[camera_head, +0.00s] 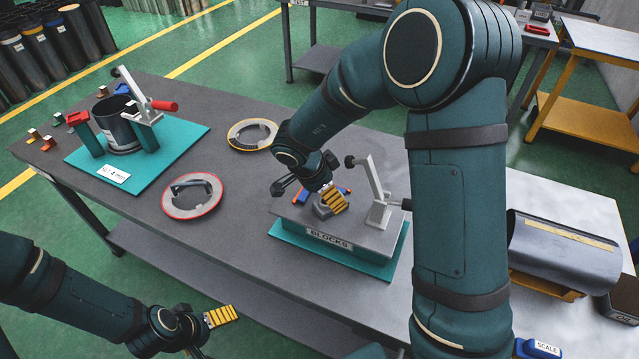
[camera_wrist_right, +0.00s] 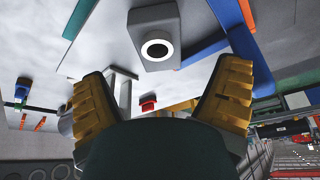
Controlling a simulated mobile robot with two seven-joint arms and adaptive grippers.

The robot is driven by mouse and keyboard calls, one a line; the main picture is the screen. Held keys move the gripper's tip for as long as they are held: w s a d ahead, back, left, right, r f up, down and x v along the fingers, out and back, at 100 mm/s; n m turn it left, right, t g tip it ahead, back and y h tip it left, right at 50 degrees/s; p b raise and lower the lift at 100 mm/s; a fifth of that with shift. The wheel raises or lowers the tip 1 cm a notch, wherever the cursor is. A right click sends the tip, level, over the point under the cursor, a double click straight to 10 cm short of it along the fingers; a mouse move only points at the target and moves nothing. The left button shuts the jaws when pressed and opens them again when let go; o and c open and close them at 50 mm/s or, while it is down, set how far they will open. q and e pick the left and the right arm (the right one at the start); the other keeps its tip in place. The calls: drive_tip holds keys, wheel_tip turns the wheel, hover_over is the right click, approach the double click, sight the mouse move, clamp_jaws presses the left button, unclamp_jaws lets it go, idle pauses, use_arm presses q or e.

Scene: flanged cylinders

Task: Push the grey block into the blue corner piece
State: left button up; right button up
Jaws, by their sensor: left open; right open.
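The grey block (camera_head: 322,210), with a pale ring around a dark hole on one face, is on the raised grey platform marked BLOCKS (camera_head: 370,238). In the right wrist view the block (camera_wrist_right: 155,20) is just beyond my open fingertips, between them sideways. The blue corner piece (camera_wrist_right: 205,51) lies to its right there, one strip close to the block's edge; contact is unclear. In the head view my right gripper (camera_head: 335,200) is at the block and partly hides it and the blue parts. My left gripper (camera_head: 221,316) is open and empty off the table's front edge.
A toggle clamp (camera_head: 378,200) stands on the platform right of my right gripper. Flanged rings (camera_head: 193,195) and a teal-based fixture (camera_head: 142,160) are to the left. A grey half-cylinder (camera_head: 563,252) lies at right.

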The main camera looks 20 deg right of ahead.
drive_tip(key=shift+b+x, duration=0.5)
drive_tip(key=shift+x, duration=2.1)
drive_tip(key=c, duration=1.4)
